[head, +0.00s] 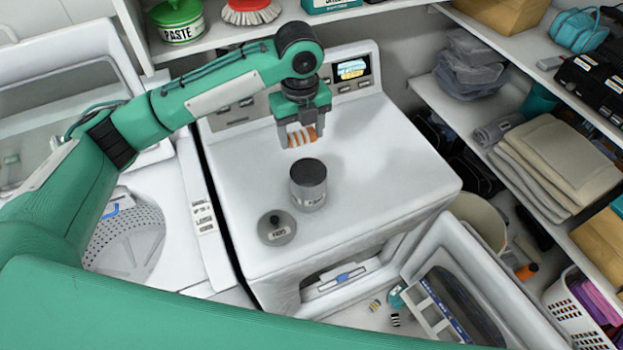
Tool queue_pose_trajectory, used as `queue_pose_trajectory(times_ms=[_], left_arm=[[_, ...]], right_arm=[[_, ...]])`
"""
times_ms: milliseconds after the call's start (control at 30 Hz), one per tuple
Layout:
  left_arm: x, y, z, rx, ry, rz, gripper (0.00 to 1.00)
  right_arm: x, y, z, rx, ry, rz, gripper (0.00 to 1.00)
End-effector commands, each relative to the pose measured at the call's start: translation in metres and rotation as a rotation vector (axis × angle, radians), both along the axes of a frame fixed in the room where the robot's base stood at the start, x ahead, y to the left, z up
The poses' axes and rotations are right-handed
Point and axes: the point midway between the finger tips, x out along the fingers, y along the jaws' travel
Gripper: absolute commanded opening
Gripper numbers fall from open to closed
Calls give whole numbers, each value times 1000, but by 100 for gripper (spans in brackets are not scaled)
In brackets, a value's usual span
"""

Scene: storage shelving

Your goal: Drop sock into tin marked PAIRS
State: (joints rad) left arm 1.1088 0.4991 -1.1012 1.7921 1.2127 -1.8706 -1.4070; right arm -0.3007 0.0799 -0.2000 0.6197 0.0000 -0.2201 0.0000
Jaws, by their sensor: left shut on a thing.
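An orange and white striped sock (302,136) is held between the fingers of my left gripper (300,140), above the white dryer top (375,150). A grey open-looking tin (308,187) stands upright on the dryer top, below and slightly right of the gripper. Its label is too small to read. The sock and tin are apart. My right gripper is not in view.
An open washer (125,235) is at the left. The dryer door (480,275) hangs open at the front right, with small striped items (375,305) on the floor beside it. Shelves with folded cloths (560,160) line the right. The dryer top's right side is clear.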

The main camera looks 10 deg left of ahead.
Motion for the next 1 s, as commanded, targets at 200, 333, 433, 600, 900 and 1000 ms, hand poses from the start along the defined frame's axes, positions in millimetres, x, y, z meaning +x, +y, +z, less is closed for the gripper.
queue_pose_trajectory(times_ms=[200,333,433,600,900,1000], left_arm=[[0,0,-21,0,0,0,41],[0,0,-36,0,0,0,41],[0,0,-46,0,0,0,41],[0,0,-57,0,0,1,41],[0,0,-57,0,0,1,41],[0,0,-57,0,0,1,76]], right_arm=[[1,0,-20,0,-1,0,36],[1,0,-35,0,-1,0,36],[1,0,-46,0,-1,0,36],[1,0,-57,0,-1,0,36],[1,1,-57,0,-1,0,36],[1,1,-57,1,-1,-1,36]])
